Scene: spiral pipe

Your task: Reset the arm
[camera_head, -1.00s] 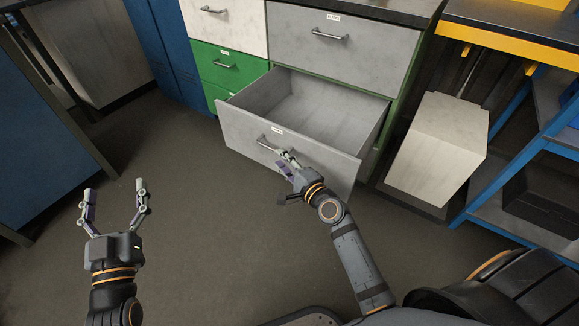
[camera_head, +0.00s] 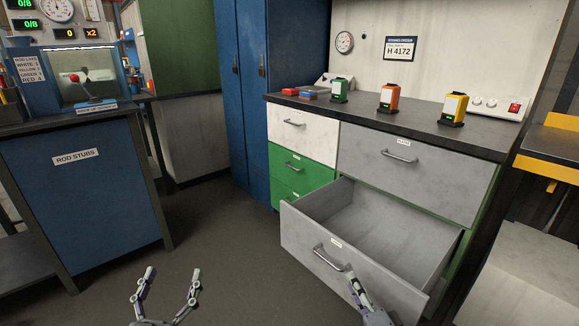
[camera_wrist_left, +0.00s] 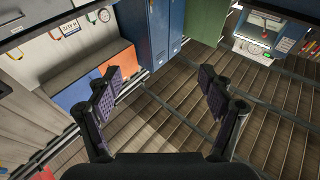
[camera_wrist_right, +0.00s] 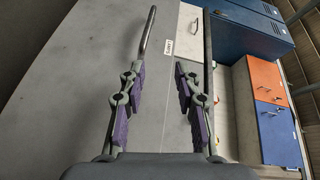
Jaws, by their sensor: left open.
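My left gripper (camera_head: 170,280) is open and empty above the floor at the lower left of the head view. Its spread fingers also show in the left wrist view (camera_wrist_left: 152,82). My right gripper (camera_head: 354,278) is by the front of the open grey drawer (camera_head: 352,270), close to its metal handle (camera_head: 326,258). In the right wrist view its fingers (camera_wrist_right: 158,70) stand partly apart, with nothing visible between them. A curved metal bar (camera_wrist_right: 147,32) shows beyond the left finger there. I cannot tell whether the fingers touch the handle.
The pulled-out drawer is empty inside and juts into the floor space. The cabinet top (camera_head: 390,120) holds green, orange and yellow devices. A blue rod stubs cabinet (camera_head: 90,205) stands left. Floor (camera_head: 215,235) between them is free.

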